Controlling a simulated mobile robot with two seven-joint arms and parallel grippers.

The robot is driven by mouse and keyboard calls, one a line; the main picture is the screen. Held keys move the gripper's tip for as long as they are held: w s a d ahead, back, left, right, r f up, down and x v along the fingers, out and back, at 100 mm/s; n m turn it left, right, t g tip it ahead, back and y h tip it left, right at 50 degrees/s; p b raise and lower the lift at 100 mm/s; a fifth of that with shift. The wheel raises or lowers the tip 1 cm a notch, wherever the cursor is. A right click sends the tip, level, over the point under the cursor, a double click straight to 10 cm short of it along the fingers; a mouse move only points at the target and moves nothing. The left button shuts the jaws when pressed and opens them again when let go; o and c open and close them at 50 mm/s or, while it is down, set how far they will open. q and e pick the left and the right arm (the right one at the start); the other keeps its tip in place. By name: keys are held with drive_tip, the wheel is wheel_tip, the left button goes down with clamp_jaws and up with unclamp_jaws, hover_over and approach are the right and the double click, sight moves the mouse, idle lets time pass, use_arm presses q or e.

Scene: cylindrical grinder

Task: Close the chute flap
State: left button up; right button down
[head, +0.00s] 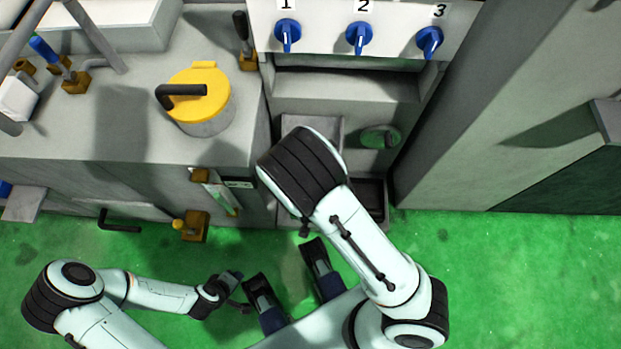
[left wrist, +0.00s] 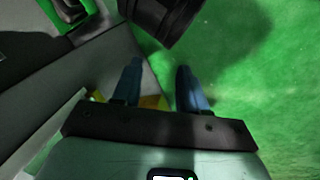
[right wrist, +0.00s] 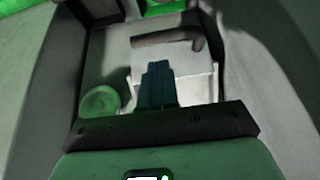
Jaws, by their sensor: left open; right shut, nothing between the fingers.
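What looks like the chute flap is a light grey panel (right wrist: 203,88) with a dark bar handle (right wrist: 168,38) in the right wrist view. In the head view only part of this panel (head: 328,128) shows beside my right arm; its exact angle is hard to tell. My right gripper (right wrist: 158,65) is shut and empty, its blue fingers in front of the panel and pointing toward the handle. Whether they touch is unclear. My right arm hides this gripper in the head view. My left gripper (left wrist: 158,70) is open and empty near the machine's side, above the green floor.
A round green knob (head: 380,137) sits beside the panel; it also shows in the right wrist view (right wrist: 100,101). Blue switches (head: 359,38) line the front above. A yellow-lidded pot (head: 200,95) stands on the left bench. A grey cabinet (head: 450,130) bounds the right. Green floor (head: 500,270) is free there.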

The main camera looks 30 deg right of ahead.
use_arm(q)
wheel_tip(320, 180, down, 7)
drive_tip(key=a+b, duration=0.2)
drive_tip(key=b, duration=0.2)
drive_tip(key=shift+s+a+n+g+y, duration=0.3)
drive_tip(key=shift+s+a, duration=0.05)
use_arm(e)
drive_tip(key=x, duration=1)
use_arm(q)
drive_tip(key=shift+r, duration=0.1)
drive_tip(key=shift+s+a+f+b, duration=0.1)
drive_tip(key=shift+s+f+b, duration=0.3)
drive_tip(key=shift+s, duration=0.2)
use_arm(e)
drive_tip(key=shift+x, duration=0.9)
drive_tip(key=shift+s+a, duration=0.1)
drive_tip(key=shift+s, duration=0.05)
